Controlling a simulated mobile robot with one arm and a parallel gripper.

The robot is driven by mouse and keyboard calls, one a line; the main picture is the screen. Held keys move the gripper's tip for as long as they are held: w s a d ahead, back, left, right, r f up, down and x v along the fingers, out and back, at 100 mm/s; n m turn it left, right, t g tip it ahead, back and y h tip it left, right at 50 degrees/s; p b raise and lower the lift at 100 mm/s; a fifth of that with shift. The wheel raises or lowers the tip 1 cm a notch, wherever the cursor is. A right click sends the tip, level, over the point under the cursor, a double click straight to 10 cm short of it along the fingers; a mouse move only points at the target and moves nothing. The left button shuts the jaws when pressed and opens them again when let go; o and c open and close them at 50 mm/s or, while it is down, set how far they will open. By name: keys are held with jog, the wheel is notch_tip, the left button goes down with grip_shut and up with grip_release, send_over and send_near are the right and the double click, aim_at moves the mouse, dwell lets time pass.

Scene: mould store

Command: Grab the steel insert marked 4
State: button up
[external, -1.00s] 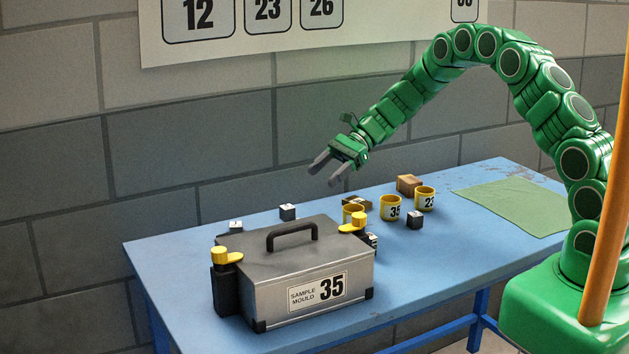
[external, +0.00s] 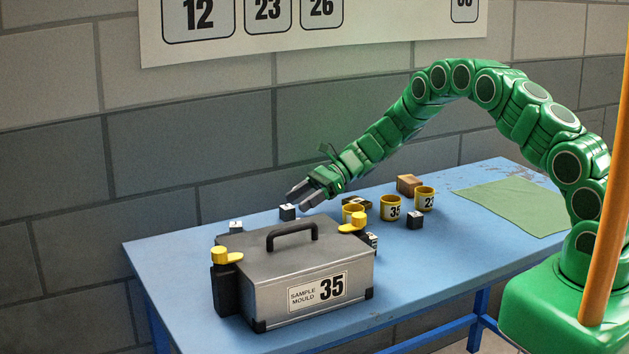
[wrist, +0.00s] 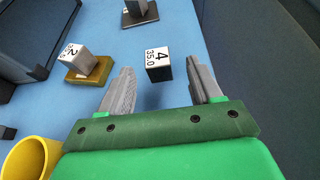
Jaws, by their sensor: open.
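The steel insert marked 4 (wrist: 159,65) is a small dark block with a white top reading 4 and 35.0. My gripper is open and empty. In the external view my gripper (external: 297,199) is low over the table, its fingers close to a small dark block (external: 288,212) with a white top, which appears to be this insert. Whether they touch cannot be told.
A block marked 2 (wrist: 72,54) sits on a brassy base left of the fingers. Another block (wrist: 137,7) stands on a dark base farther off. The sample mould case 35 (external: 270,290) stands in front. Yellow cups (external: 390,208) and a brown block (external: 409,184) are to the right.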

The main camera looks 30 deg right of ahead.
aim_at(288, 205)
jog(key=x, duration=0.5)
jog(key=shift+s+r, duration=0.15)
grip_shut()
